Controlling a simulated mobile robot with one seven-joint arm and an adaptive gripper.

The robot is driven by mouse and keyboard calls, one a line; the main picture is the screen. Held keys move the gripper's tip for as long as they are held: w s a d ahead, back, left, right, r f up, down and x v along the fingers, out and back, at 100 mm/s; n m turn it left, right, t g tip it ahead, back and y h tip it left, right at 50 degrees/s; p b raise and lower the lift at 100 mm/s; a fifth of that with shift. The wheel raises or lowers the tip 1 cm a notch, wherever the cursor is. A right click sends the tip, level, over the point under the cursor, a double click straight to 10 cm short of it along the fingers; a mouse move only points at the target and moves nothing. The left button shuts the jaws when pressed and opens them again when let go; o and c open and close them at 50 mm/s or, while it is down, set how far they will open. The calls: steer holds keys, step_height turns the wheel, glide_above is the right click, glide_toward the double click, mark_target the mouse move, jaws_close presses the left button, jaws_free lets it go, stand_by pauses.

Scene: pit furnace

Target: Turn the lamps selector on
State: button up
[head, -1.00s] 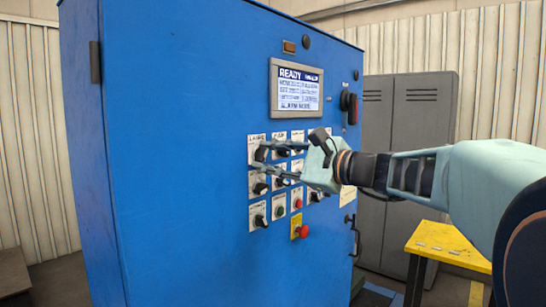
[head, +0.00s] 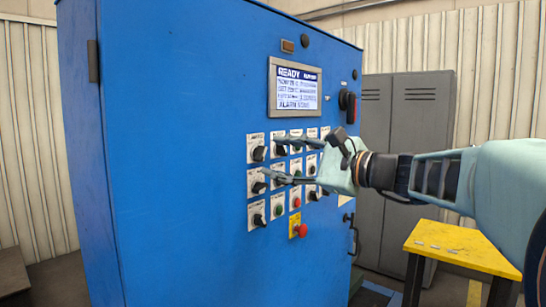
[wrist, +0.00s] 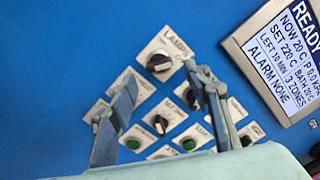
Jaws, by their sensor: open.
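The lamps selector (head: 258,153) is a black knob on a white plate, at the top left of the control group on the blue cabinet. The wrist view shows it clearly (wrist: 160,63), with LAMPS printed above it and a pale bar across the knob. I cannot read which position it points to. My gripper (head: 271,160) is open and empty, with its two fingers apart, just right of the selector in the head view. In the wrist view the fingertips (wrist: 160,79) lie on either side below the knob, apart from it.
More selectors and buttons sit close below and right of the lamps selector, including a green button (wrist: 188,144) and a red emergency stop (head: 300,231). A display (head: 296,88) reading READY is above. A yellow table (head: 460,246) and grey lockers (head: 405,140) stand right.

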steer(key=v, duration=0.8)
steer(key=shift+s+d, duration=0.15)
steer(key=shift+d, duration=0.05)
